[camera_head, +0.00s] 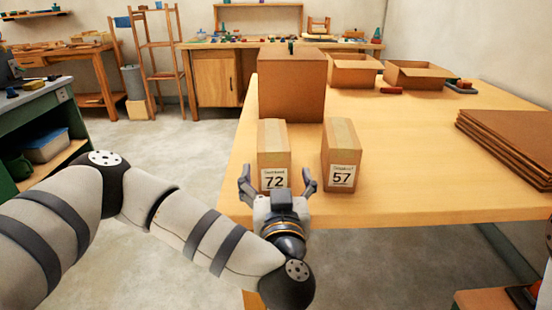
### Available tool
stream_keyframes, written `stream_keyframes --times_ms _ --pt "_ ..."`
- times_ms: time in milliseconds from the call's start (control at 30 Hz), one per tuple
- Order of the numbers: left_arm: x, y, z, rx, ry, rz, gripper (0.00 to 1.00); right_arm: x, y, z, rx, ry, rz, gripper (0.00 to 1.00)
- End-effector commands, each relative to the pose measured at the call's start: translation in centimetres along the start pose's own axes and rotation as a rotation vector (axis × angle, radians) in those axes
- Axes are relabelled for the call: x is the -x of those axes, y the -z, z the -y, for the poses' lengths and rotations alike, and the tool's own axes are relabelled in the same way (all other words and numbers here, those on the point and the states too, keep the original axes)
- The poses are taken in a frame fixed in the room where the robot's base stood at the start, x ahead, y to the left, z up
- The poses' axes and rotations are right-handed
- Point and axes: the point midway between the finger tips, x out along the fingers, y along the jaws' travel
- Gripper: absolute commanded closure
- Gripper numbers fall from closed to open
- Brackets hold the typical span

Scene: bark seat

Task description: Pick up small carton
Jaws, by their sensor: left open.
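Two small cartons stand upright side by side near the front left of the wooden table (420,195). The left small carton (273,145) has a white label with 72. The right small carton (342,150) has a label with 57. My left gripper (278,178) is open at the table's front edge, its two fingers spread on either side of the lower part of carton 72 as seen from here. I cannot tell whether the fingers touch it. The gripper's body hides the carton's bottom edge. My right gripper is not in view.
A large closed box (291,88) stands behind the cartons. Two open boxes (352,72) (420,76) sit at the back, and flat cardboard sheets (510,140) are stacked at the right. The table between carton 57 and the sheets is clear.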

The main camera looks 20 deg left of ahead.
Motion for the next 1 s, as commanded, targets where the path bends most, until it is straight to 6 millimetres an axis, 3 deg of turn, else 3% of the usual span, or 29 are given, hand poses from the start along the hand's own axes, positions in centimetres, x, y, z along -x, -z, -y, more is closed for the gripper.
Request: stream_keyframes --times_ms 33,100,200,400,700,967,1000 --pt "-0.6 -1.4 0.1 -0.007 0.007 0.021 0.17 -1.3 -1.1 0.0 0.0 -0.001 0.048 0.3" --pt "-1.4 -2.4 0.0 -0.011 0.005 0.032 0.17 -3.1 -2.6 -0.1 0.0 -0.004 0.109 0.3" --pt "-2.9 -2.3 0.1 -0.01 0.006 0.027 0.17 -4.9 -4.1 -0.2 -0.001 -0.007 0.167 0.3" --pt "-6.4 -0.8 0.1 -0.004 0.003 0.01 0.17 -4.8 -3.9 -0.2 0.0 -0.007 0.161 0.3" --pt "-11.3 -0.6 0.2 -0.003 0.002 0.011 0.17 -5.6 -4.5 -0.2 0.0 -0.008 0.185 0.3" --pt "-11.9 -0.2 0.2 -0.003 -0.001 0.007 0.17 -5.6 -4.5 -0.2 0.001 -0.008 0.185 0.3" --pt "-11.9 -0.2 0.2 -0.003 -0.001 0.006 0.21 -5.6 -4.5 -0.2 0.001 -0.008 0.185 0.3"
